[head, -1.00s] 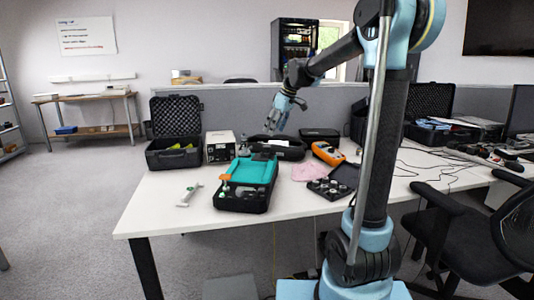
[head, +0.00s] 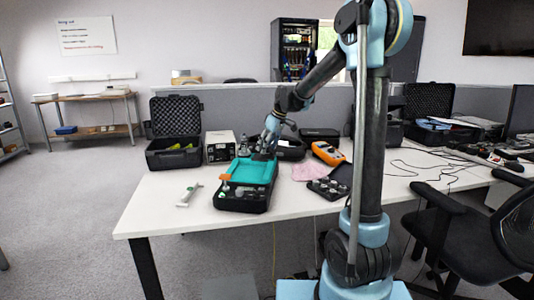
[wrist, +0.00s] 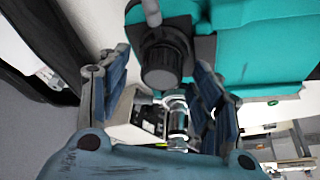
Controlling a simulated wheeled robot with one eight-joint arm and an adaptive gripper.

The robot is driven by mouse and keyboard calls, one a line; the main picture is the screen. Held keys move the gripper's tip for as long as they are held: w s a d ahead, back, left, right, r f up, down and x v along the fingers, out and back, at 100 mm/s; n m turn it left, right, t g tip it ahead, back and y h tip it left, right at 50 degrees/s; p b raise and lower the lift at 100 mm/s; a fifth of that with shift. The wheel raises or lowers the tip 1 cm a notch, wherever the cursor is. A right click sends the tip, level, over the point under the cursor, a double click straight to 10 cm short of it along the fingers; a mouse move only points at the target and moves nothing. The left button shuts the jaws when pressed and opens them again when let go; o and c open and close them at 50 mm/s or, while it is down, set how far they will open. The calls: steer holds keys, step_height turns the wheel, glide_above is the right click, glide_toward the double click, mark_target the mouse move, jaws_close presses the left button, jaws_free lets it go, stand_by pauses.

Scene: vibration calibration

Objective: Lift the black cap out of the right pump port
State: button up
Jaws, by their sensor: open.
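The teal pump unit (head: 252,172) sits in a black case on the white table. My gripper (head: 264,154) is low at the unit's far edge in the head view. In the wrist view the teal housing (wrist: 262,45) fills the upper right, and a black ridged round cap (wrist: 162,66) sits at its left side. A shiny metal fitting (wrist: 177,118) shows below the cap. In the head view the cap cannot be made out.
A white handled tool (head: 188,195) lies left of the unit. An orange meter (head: 328,153), a pink cloth (head: 308,172) and a black box of small parts (head: 328,188) lie to its right. An open black case (head: 174,157) and a beige instrument (head: 220,152) stand behind left. The table's front left is clear.

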steer(key=c, duration=1.2)
steer(key=shift+r, duration=7.05)
